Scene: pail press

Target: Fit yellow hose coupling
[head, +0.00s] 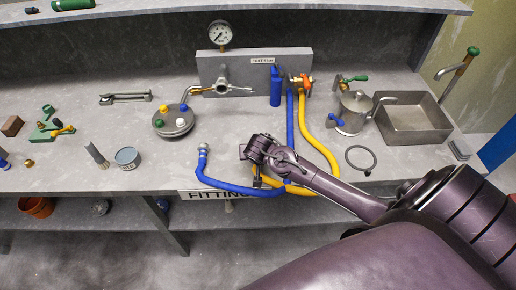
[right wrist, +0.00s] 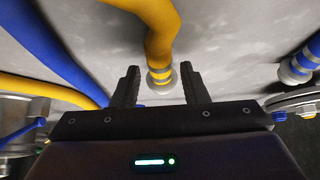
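The yellow hose (head: 322,150) runs from the back panel down to the table's front, where my right arm hides its end in the head view. In the right wrist view the yellow hose (right wrist: 160,25) ends in a metal coupling with yellow bands (right wrist: 160,76). My right gripper (right wrist: 160,86) is open, a finger on either side of this coupling, with gaps at both sides. In the head view my right gripper (head: 257,163) is low over the front of the table. My left gripper is not in view.
A blue hose (head: 225,187) with its own coupling (head: 203,150) lies left of my right gripper. A grey round lid (head: 173,128) with coloured fittings stands further left. The back panel (head: 235,70) carries a gauge (head: 220,33) and metal valve. A metal basin (head: 412,135) stands right.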

